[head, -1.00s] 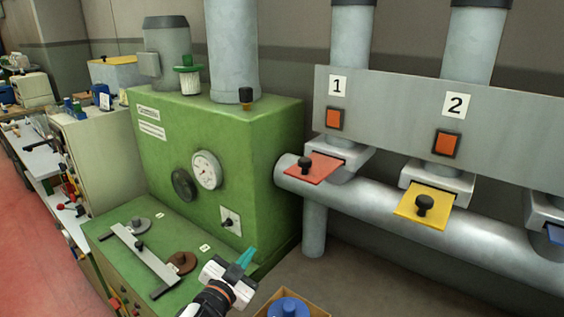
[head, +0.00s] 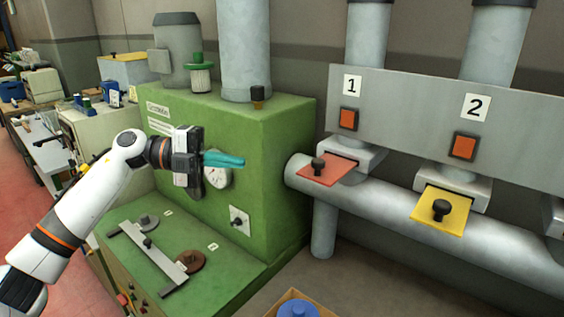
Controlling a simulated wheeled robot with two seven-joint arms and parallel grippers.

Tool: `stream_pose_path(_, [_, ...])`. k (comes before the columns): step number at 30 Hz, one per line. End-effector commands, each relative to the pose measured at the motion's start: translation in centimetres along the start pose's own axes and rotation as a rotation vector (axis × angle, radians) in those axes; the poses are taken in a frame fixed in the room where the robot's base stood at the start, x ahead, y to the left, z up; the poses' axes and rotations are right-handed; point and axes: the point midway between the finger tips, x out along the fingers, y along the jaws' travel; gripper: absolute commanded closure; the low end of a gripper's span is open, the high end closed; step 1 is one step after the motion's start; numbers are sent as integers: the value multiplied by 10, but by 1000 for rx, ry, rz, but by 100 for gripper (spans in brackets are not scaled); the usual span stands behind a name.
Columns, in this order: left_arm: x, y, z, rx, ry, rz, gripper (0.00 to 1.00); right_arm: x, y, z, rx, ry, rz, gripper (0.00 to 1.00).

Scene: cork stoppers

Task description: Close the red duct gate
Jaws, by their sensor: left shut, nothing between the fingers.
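The red duct gate (head: 327,170) is a flat red plate with a black knob (head: 318,163). It sticks out toward me from a grey slot housing on the horizontal pipe, below the label 1. My left gripper (head: 240,160) has teal fingers, shut and empty, pointing right. In the picture it lies in front of the green machine, left of the red gate and clear of it. It partly hides the round gauge (head: 218,177). My right gripper is not in view.
A yellow gate (head: 440,211) with a black knob sticks out to the right of the red one. The green machine (head: 275,150) stands left of the pipe (head: 390,205). A grey panel with orange switches is above the gates. A box with a blue item (head: 298,310) is at the bottom.

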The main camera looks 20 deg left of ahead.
Motion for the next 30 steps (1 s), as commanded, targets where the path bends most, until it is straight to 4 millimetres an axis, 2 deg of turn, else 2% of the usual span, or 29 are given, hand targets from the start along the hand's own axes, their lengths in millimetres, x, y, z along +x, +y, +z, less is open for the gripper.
stream_pose_path(5, [21, 3, 2, -1, -7, -2, 100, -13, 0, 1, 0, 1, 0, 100])
stream_pose_path(17, [104, 6, 0, -2, -6, 3, 100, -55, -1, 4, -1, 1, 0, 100])
stream_pose_path(21, [117, 5, -17, -1, -3, 3, 100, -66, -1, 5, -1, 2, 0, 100])
stream_pose_path(30, [128, 0, -28, 0, -3, 0, 100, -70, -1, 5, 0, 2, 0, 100])
